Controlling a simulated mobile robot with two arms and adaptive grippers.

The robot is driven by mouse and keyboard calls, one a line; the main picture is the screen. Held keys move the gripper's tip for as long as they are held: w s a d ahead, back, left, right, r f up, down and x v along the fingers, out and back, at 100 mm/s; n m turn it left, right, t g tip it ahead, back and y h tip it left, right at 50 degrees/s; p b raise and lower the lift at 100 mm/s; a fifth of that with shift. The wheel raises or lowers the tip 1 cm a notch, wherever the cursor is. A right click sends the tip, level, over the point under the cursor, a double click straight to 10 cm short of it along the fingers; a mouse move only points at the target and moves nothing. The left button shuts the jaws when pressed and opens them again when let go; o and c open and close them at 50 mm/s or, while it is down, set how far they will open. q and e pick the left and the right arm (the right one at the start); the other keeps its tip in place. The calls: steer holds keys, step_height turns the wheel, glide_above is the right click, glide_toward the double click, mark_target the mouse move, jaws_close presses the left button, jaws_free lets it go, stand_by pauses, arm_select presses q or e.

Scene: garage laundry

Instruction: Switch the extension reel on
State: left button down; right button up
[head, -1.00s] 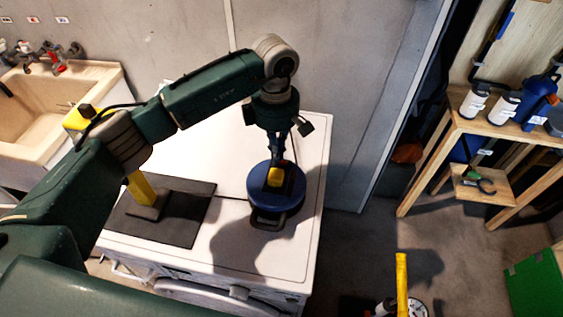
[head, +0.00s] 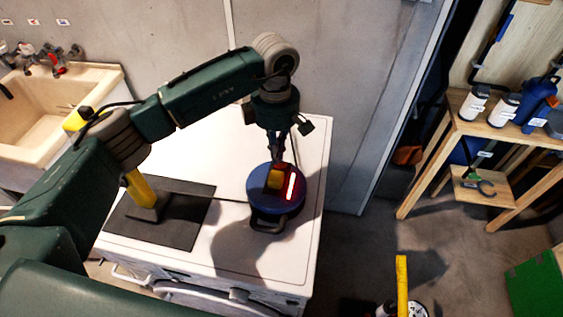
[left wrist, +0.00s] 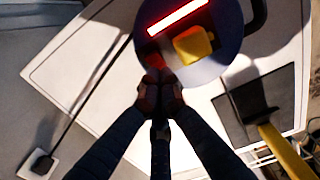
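The extension reel (head: 262,203) is a round blue drum with a dark handle, lying on the white washing machine. A red bar light (head: 290,187) glows on its top, beside a yellow block (head: 274,179). The light also shows in the left wrist view (left wrist: 178,17). My left gripper (left wrist: 159,80) has its fingertips together, empty, at the reel's edge by a small dark red part, likely the switch, which the fingertips partly hide. I cannot tell whether they touch it. In the head view the left gripper (head: 275,158) points down over the reel's far side. My right gripper is out of view.
The washing machine top (head: 240,255) also bears a dark mat (head: 190,225) with a yellow-handled tool (head: 140,190). A cable runs to a wall socket (left wrist: 41,164). A sink (head: 70,100) stands at the left. A wooden bench (head: 470,128) with bottles stands at the right.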

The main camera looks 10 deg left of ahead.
arm_select(q)
steer(key=shift+r+p, duration=1)
steer(key=shift+r, duration=1.65)
steer(key=shift+s, duration=0.1)
